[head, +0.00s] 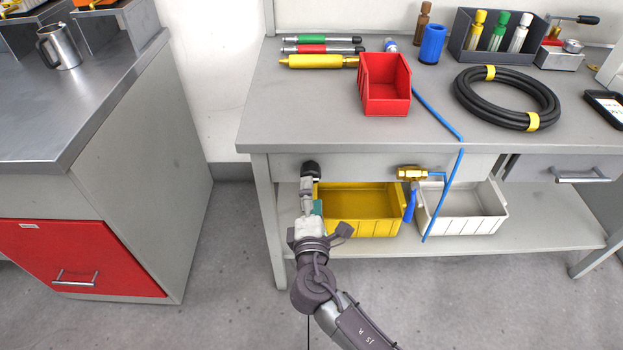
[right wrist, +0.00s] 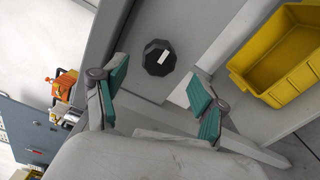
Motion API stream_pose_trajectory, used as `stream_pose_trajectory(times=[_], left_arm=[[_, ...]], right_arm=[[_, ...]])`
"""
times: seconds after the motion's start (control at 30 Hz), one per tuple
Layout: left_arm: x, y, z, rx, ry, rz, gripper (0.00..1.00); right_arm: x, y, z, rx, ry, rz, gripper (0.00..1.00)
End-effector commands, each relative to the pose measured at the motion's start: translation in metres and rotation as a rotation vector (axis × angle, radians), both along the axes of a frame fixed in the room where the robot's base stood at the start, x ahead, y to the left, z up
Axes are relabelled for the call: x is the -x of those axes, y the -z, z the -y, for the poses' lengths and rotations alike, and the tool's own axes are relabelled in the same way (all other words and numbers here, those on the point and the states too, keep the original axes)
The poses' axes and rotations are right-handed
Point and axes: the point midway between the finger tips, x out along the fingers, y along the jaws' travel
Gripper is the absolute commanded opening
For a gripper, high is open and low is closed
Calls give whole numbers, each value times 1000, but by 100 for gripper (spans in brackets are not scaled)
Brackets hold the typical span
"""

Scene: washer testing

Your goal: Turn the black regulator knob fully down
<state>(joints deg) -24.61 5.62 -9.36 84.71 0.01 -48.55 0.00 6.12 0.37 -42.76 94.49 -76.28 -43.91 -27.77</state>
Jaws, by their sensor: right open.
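The black regulator knob (head: 310,167) sits on the front apron of the workbench, near its left end. In the right wrist view the knob (right wrist: 151,63) is faceted, with a white mark on its face. My right gripper (head: 308,192) is just in front of the knob and partly covers its lower side in the head view. In the right wrist view the gripper (right wrist: 158,90) is open, its green-padded fingers spread wide, with nothing between them. The knob shows beyond the gap between the fingertips. My left gripper is not in view.
A yellow bin (head: 362,228) and a white bin (head: 470,226) stand on the lower shelf, right of my gripper. A brass valve (head: 411,173) with a blue hose (head: 452,190) is right of the knob. A red bin (head: 386,100) sits on the benchtop (head: 300,120).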

Motion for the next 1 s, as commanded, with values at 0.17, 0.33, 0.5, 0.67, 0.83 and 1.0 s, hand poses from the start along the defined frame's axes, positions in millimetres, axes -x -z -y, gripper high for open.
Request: stream_pose_trajectory(times=[0.17, 0.33, 0.5, 0.67, 0.83, 1.0], left_arm=[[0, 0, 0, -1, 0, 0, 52], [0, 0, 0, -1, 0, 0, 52], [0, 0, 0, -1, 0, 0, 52], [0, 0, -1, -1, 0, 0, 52], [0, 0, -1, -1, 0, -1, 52], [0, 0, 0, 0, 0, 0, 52]], right_arm=[[33, 0, 0, -2, 0, -2, 71], [49, 0, 0, 0, -1, 0, 71], [52, -1, 0, 0, 0, 1, 71], [52, -1, 0, 0, 0, 1, 71], [52, 0, 0, 0, 0, 1, 71], [51, 9, 4, -17, 8, -26, 71]])
